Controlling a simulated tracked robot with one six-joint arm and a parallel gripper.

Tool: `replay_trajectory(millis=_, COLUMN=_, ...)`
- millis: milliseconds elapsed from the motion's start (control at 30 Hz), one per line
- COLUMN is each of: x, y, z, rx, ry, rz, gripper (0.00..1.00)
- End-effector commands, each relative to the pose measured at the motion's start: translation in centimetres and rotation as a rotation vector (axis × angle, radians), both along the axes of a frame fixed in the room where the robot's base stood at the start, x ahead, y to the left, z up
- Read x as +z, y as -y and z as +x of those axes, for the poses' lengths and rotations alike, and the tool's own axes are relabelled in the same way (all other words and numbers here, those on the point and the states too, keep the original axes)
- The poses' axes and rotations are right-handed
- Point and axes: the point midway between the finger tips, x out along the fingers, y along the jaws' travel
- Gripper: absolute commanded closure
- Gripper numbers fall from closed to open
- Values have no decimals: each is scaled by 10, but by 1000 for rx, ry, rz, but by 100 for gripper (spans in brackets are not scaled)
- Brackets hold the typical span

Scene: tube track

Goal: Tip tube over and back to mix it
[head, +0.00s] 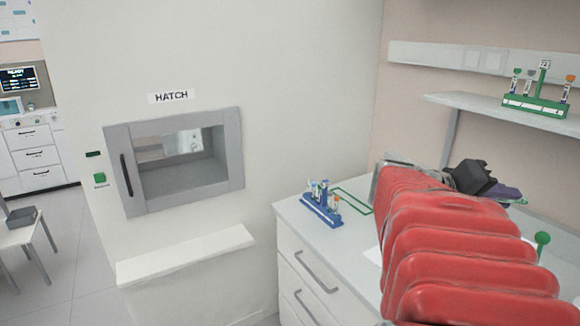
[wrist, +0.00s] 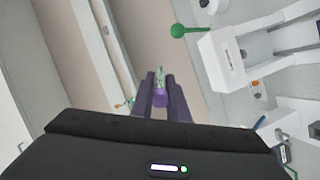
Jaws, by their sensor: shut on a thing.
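My gripper (wrist: 160,82) is shut on a tube with a purple cap (wrist: 160,99), seen between the two dark fingers in the wrist view. The cap faces the camera and the pale, greenish body (wrist: 160,76) shows beyond it; I cannot tell how far it is tilted. In the head view my gripper (head: 508,193) points right above the counter, beyond my red-sleeved arm. The held tube is too small to make out clearly there. A blue rack (head: 322,208) with several tubes stands on the counter, left of my gripper.
A green rack (head: 535,104) with several tubes stands on the wall shelf (head: 480,102) at upper right. A green-knobbed lever (head: 543,239) rises beside my arm. The wall hatch (head: 180,160) is at left.

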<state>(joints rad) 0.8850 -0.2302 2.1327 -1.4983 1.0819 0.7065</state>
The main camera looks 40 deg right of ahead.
Motion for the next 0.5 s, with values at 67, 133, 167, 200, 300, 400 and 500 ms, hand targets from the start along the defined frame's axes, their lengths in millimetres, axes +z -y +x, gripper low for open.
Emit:
replay_trajectory(millis=67, x=1, y=0, z=0, rx=-1, ry=19, rz=32, gripper=100)
replay_trajectory(millis=133, x=0, y=0, z=0, rx=-1, ry=32, rz=61, gripper=100)
replay_trajectory(millis=167, x=0, y=0, z=0, rx=-2, ry=38, rz=75, gripper=100)
replay_trajectory(millis=200, x=0, y=0, z=0, rx=-1, ry=46, rz=92, gripper=100)
replay_trajectory(millis=300, x=0, y=0, z=-1, rx=-3, ry=65, rz=134, gripper=100)
replay_trajectory(millis=400, x=-1, y=0, z=0, rx=-2, ry=85, rz=176, gripper=100)
replay_trajectory(millis=500, x=-1, y=0, z=0, rx=-1, ry=105, rz=218, gripper=100)
